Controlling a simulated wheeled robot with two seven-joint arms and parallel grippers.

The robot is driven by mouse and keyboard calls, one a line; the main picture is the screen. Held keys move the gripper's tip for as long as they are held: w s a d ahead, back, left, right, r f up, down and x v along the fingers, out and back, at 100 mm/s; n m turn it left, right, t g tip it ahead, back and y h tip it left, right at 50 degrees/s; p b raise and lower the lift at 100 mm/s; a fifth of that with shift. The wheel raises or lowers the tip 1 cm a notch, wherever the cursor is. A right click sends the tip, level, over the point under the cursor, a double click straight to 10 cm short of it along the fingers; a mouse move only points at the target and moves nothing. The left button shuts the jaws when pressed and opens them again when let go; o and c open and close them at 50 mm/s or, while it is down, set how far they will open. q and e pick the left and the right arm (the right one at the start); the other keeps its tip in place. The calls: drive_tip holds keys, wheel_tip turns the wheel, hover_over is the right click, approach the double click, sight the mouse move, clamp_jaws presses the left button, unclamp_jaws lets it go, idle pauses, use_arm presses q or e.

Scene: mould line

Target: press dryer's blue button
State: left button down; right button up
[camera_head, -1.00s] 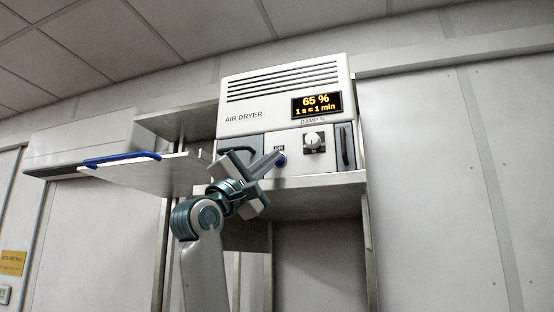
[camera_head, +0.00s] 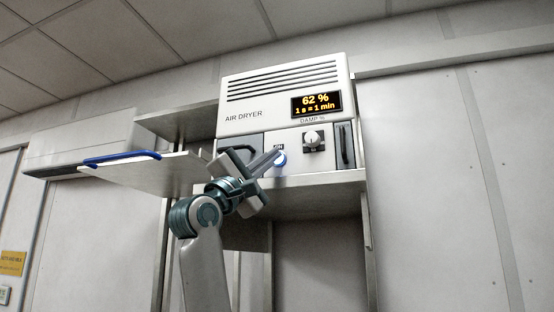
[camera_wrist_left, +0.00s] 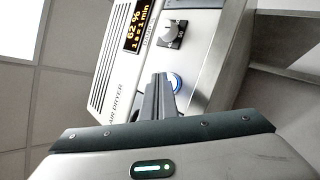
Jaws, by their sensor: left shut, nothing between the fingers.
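The air dryer (camera_head: 285,90) is a pale box on a shelf, with vents on top and a display (camera_head: 316,104) reading 62 %. Its blue button (camera_head: 281,159) sits low on the front panel and glows blue-white. My left gripper (camera_head: 276,156) is shut and empty, its fingertips right at the button's left edge. Whether the tips touch the button I cannot tell. In the left wrist view the shut fingers (camera_wrist_left: 158,80) point at the dryer front, with the lit button (camera_wrist_left: 175,82) just beside the tips. My right gripper is not in view.
A knob (camera_head: 313,140) sits right of the button, and a dark handle (camera_head: 345,148) beyond it. A shelf board (camera_head: 330,181) runs below the dryer. The wall at right is clear.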

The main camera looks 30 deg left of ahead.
use_arm(q)
drive_tip(key=shift+s+y, duration=0.1)
drive_tip(key=shift+y, duration=0.2)
drive_tip(key=s+b, duration=0.1)
drive_tip(key=s, duration=0.1)
drive_tip(key=s+d+b, duration=0.1)
drive_tip(key=s+b, duration=0.1)
drive_tip(key=s, duration=0.1)
drive_tip(key=shift+s+d+b, duration=0.2)
drive_tip(key=shift+s+b, duration=0.1)
drive_tip(key=shift+s, duration=0.05)
